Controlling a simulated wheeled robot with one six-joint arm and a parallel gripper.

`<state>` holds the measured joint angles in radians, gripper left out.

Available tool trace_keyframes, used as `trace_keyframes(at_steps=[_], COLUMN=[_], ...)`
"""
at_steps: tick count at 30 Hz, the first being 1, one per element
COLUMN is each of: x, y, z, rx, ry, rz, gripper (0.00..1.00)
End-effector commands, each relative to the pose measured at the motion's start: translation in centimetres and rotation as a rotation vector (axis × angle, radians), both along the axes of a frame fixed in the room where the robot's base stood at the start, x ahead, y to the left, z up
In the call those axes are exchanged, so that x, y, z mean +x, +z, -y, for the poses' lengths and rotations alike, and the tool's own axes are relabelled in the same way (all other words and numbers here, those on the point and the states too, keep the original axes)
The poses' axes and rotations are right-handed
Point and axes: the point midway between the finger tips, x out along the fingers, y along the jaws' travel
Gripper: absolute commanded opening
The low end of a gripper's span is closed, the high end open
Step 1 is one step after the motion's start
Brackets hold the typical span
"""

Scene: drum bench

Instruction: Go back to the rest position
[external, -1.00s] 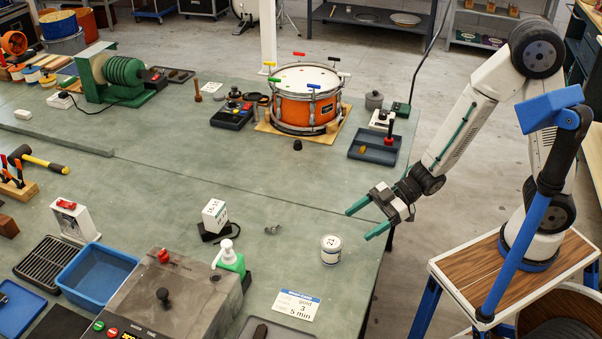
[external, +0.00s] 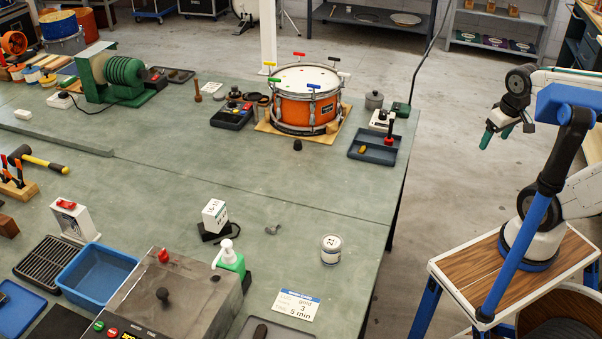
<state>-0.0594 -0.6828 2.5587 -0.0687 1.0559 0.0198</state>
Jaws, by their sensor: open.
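My gripper (external: 495,138) is at the right of the view, past the bench's right edge and above the floor. Its green fingers point down and it looks empty. The arm is folded back over its wooden-topped stand (external: 450,262), and part of it is hidden behind a blue post. The bench (external: 330,205) is apart from the gripper.
An orange drum (external: 303,112) with coloured keys stands at the back of the bench. A blue-grey tray (external: 374,147) and a white can (external: 331,248) lie near the right edge. A blue post (external: 520,255) stands close before the arm. Floor between bench and stand is clear.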

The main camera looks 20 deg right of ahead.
Motion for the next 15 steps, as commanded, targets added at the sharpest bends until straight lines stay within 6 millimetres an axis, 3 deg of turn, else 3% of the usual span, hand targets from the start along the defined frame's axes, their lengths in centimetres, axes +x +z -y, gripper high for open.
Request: trace_keyframes(at_steps=[1,5,15], x=[-1.6,-3.9,-4.2], y=[0.5,0.9,0.9], z=[0.3,0.3,0.2], rx=[0.020,0.053,0.056], ry=[-0.032,-0.064,-0.066], rz=[-0.028,-0.087,-0.099], gripper=[0.78,0.78,0.78])
